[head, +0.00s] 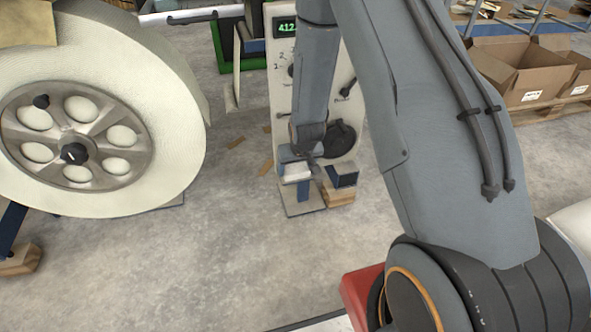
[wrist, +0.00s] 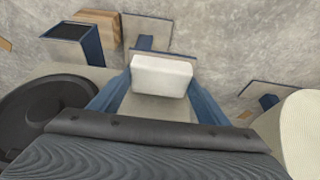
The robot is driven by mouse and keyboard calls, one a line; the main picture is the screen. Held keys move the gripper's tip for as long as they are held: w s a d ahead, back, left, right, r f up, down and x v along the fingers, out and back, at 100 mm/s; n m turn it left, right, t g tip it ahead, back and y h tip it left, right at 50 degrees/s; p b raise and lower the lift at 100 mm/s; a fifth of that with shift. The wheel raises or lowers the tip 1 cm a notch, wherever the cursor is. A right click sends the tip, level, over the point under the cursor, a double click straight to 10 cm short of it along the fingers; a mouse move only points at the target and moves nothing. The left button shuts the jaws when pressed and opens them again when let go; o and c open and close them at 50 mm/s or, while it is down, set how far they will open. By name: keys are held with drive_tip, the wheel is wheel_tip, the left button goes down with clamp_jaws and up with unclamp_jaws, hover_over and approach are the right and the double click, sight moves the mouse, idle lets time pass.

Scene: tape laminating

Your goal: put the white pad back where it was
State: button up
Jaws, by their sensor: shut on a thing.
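The white pad (wrist: 161,75) is a small rounded block between the two blue fingers of my gripper (wrist: 158,96) in the wrist view. My gripper is shut on it. In the head view the pad (head: 297,172) shows as a small white patch at the end of my arm, in front of the white control panel (head: 283,103). A blue post on a flat grey plate (head: 302,208) stands below the pad in that view. In the wrist view a blue post (wrist: 145,42) shows just beyond the pad. I cannot tell whether the pad touches anything under it.
A large white roll (head: 165,100) on a metal hub fills the left. Cardboard boxes (head: 520,82) stand at the back right. The floor in front is clear.

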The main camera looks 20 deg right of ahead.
drive_tip(key=shift+w+f, duration=0.25)
drive_tip(key=shift+f, duration=0.05)
drive_tip(key=o, duration=1)
drive_tip(key=shift+r, duration=0.1)
